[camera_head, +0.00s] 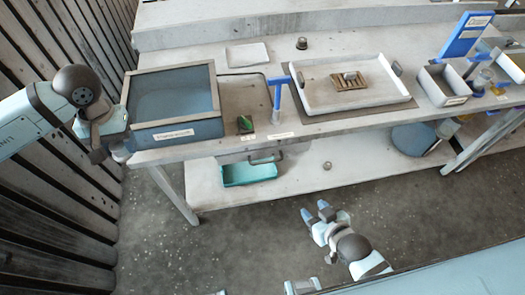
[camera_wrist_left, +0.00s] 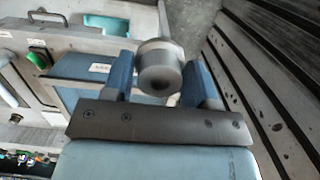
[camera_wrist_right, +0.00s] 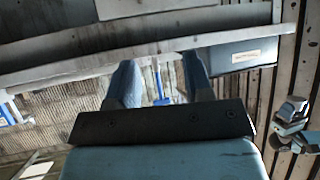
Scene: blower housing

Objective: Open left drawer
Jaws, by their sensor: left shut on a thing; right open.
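A blue-grey box (camera_head: 188,132) with a pale label on its front stands at the left end of the bench; its labelled side also shows in the left wrist view (camera_wrist_left: 80,70). I cannot tell whether it is the left drawer. My left gripper (camera_head: 108,146) is at the box's left side. My right gripper (camera_head: 314,208) is open and empty in front of the bench, over the floor.
A teal tray or drawer (camera_head: 248,174) sits under the bench top. A white tray (camera_head: 320,100) with a brown slotted part (camera_head: 347,82), a blue T-shaped tool (camera_head: 277,95) and a green switch (camera_head: 244,124) are on the bench. A slatted wall (camera_head: 60,190) is close on the left.

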